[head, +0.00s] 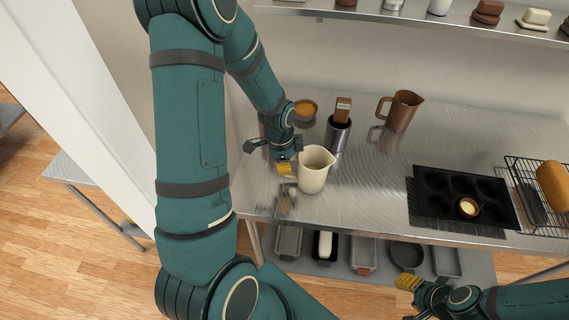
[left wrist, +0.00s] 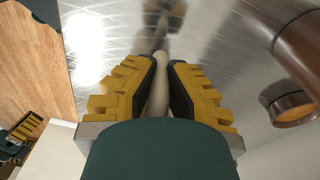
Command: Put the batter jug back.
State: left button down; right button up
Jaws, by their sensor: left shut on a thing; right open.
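The cream jug (head: 313,174) is upright at the left part of the steel counter (head: 385,185), its spout toward the right. I cannot tell whether its base touches the counter. My left gripper (head: 290,169) is shut on the jug's handle side, at the jug's left. In the left wrist view a cream strip of the jug (left wrist: 158,92) shows between the yellow fingers; the rest is hidden. My right gripper (head: 408,283) is open and empty, low in front of the counter's front edge.
A brown jug (head: 404,110) and a steel canister holding a brown-handled tool (head: 338,132) stand behind. An orange-filled bowl (head: 305,108) is at back left. A dark muffin tin (head: 440,196) with one filled cup and a wire rack (head: 526,182) with a loaf are right. Pans sit on the lower shelf.

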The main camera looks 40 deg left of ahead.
pick_arm(q)
jog(key=shift+r, duration=0.1)
jog(key=c, duration=1.1)
grip_release()
jog(key=shift+c, duration=0.2)
notch_tip(320, 180, up, 12)
jog(key=p, duration=0.1)
jog(key=shift+s+a, duration=0.35)
jog(key=shift+a, duration=0.1)
